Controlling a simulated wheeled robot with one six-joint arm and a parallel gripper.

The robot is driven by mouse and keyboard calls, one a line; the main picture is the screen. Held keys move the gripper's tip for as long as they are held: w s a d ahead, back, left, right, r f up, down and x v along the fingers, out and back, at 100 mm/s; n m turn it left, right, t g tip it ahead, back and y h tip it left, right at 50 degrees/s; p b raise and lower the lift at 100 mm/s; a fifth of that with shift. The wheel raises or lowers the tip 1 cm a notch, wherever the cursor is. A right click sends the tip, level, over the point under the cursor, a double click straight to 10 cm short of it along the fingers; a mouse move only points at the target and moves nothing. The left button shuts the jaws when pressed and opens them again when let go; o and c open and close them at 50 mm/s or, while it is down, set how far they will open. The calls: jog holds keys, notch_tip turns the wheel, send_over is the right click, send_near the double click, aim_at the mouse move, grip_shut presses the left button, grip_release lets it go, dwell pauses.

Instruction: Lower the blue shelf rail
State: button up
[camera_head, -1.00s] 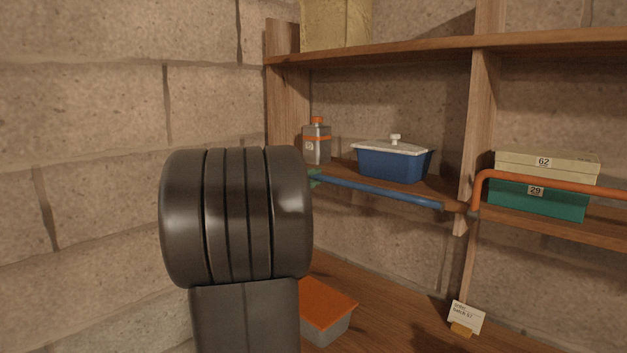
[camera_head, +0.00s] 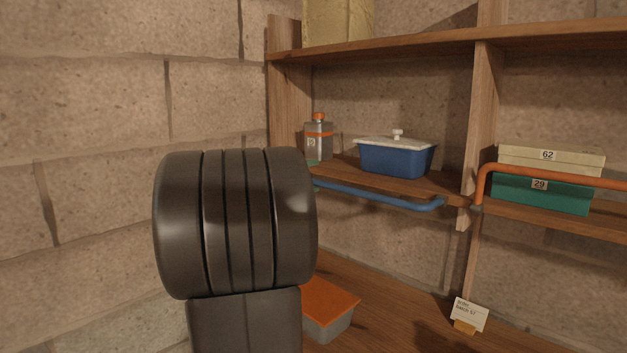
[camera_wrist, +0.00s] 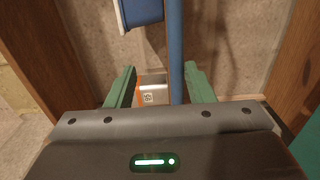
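The blue shelf rail (camera_head: 385,197) runs along the front of the left shelf bay in the head view. Its bent right end sits slightly below and in front of the shelf edge. In the wrist view the rail (camera_wrist: 175,48) passes between the green fingers of my gripper (camera_wrist: 160,72), close to the right finger. The fingers are wide apart, with a clear gap on the left of the rail. I cannot tell whether the right finger touches it. In the head view my arm hides most of the gripper and the rail's left end.
A grey bottle with an orange cap (camera_head: 318,140) and a blue lidded tub (camera_head: 395,158) stand on the shelf behind the rail. An orange rail (camera_head: 560,174) fronts the boxes at right. An orange-lidded box (camera_head: 328,312) and a card (camera_head: 468,314) are below.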

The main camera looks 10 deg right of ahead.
jog(key=s+a+r, duration=0.2)
jog(key=s+a, duration=0.2)
jog(key=a, duration=0.1)
jog(key=shift+s+a+r, duration=0.2)
jog(key=shift+s+a, duration=0.1)
jog(key=shift+a, duration=0.1)
jog(key=w+d+f, duration=0.1)
jog(key=w+d, duration=0.1)
jog(key=w+d+f, duration=0.1)
jog(key=d, duration=0.2)
jog(key=w+d+f, duration=0.1)
jog(key=w+d, duration=0.1)
jog(key=shift+w+d, duration=0.25)
jog(key=shift+w, duration=0.1)
jog(key=shift+w+r+p, duration=0.1)
jog(key=shift+r+p, duration=0.45)
jog(key=shift+p, duration=0.3)
jog(key=shift+r+p, duration=0.35)
jog(key=shift+p, duration=0.05)
